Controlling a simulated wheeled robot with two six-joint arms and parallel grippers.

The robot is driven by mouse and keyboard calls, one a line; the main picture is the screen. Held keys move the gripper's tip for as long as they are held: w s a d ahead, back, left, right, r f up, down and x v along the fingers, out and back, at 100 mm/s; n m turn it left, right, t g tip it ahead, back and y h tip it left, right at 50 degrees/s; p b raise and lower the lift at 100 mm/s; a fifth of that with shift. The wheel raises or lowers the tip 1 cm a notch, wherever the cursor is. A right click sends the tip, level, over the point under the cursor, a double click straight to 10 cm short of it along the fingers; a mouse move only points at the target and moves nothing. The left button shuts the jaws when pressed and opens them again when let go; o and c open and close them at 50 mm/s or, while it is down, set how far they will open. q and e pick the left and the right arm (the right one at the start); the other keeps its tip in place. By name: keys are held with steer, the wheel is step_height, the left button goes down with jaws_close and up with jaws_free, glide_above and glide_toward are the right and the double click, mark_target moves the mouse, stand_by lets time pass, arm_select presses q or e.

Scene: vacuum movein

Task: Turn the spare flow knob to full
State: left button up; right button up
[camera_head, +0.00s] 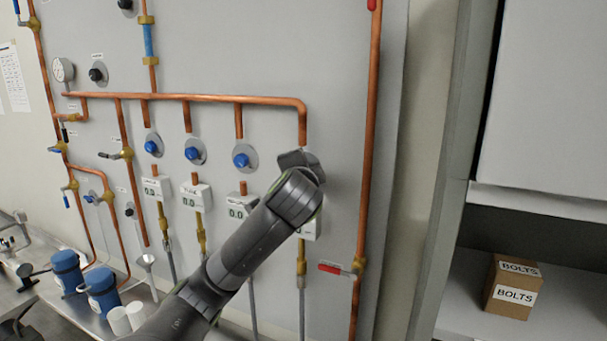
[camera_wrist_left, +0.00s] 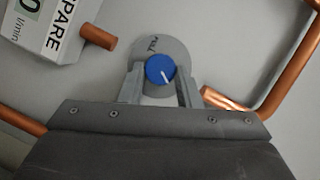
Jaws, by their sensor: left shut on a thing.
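The spare flow knob (camera_wrist_left: 160,70) is a blue round knob with a white pointer line, on a grey round plate (camera_wrist_left: 178,48) printed FULL at its upper left. The pointer line lies toward the lower right of the knob face. My left gripper (camera_wrist_left: 160,86) has a finger on either side of the knob and is shut on it. In the head view my left gripper (camera_head: 298,160) is at the fourth knob position and hides the knob. The SPARE flow meter (camera_wrist_left: 50,25) shows at the upper left of the wrist view. My right gripper is not in view.
Blue knobs (camera_head: 241,159) stand to the left, above white meters (camera_head: 237,207). Copper pipes (camera_head: 200,98) run above, with a vertical pipe (camera_head: 368,150) close on the right. Blue canisters (camera_head: 103,290) stand on the bench. A BOLTS box (camera_head: 513,287) is on the right shelf.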

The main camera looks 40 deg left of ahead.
arm_select(q)
steer(key=shift+s+a+f+n+t+h+b, duration=0.25)
steer(key=shift+n+t+h+b, duration=1.25)
steer(key=shift+n+b, duration=3.1)
steer(key=shift+a+f+n+t+h+b, duration=0.1)
steer(key=shift+a+n+t+h+b, duration=0.4)
steer(key=shift+n+h+b, duration=3)
steer(key=shift+s+a+f+n+t+h+b, duration=0.25)
steer(key=shift+n+t+h+b, duration=0.75)
steer(key=shift+n+b, duration=4.6)
steer(key=shift+w+r+m+b, duration=0.15)
steer(key=shift+m+b, duration=0.85)
steer(key=shift+b, duration=0.1)
steer(key=o, duration=1)
steer(key=shift+c, duration=0.2)
